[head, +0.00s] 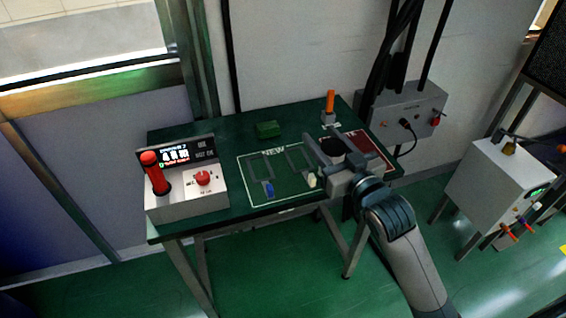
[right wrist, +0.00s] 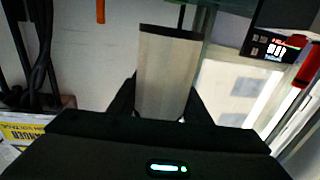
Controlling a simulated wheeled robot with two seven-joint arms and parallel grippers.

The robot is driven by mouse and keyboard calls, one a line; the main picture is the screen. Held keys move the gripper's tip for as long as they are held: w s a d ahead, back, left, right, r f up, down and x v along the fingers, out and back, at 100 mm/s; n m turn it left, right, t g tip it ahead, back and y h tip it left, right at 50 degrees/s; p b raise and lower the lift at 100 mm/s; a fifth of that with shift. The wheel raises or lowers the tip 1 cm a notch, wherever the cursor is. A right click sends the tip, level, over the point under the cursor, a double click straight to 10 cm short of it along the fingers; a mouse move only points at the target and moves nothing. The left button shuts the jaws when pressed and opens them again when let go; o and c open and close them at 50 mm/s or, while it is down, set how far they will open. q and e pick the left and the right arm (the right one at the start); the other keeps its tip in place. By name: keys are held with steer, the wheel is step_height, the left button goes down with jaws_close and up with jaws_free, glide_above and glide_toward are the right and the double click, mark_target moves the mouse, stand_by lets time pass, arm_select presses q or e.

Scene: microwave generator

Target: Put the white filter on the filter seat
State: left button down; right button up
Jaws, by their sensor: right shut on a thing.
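My right gripper (head: 333,143) is over the right part of the green table, with its arm coming in from the lower right. It is shut on the white filter, whose dark round end (head: 332,149) shows between the fingers. In the right wrist view the white filter (right wrist: 165,78) is a pale, upright body with a dark edge at its top, between the dark fingers (right wrist: 158,100). In the head view the gripper hides most of its side. I cannot make out the filter seat. My left gripper is not in view.
The green table (head: 225,125) bears a control box (head: 185,203) with a red handle, a blue piece (head: 269,190), a cream piece (head: 312,180), a green block (head: 268,129) and an orange-handled item (head: 330,102). A white machine (head: 500,180) stands at right. Cables hang by the wall box (head: 405,110).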

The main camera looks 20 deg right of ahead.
steer(key=w+a+f, duration=0.2)
steer(key=f, duration=0.1)
steer(key=w+a+f, duration=0.3)
steer(key=w+a+f+p, duration=0.1)
steer(key=w+a+f, duration=0.1)
steer(key=w+f, duration=0.1)
steer(key=shift+a+f, duration=0.1)
steer(key=shift+a, duration=0.05)
steer(key=shift+f, duration=0.65)
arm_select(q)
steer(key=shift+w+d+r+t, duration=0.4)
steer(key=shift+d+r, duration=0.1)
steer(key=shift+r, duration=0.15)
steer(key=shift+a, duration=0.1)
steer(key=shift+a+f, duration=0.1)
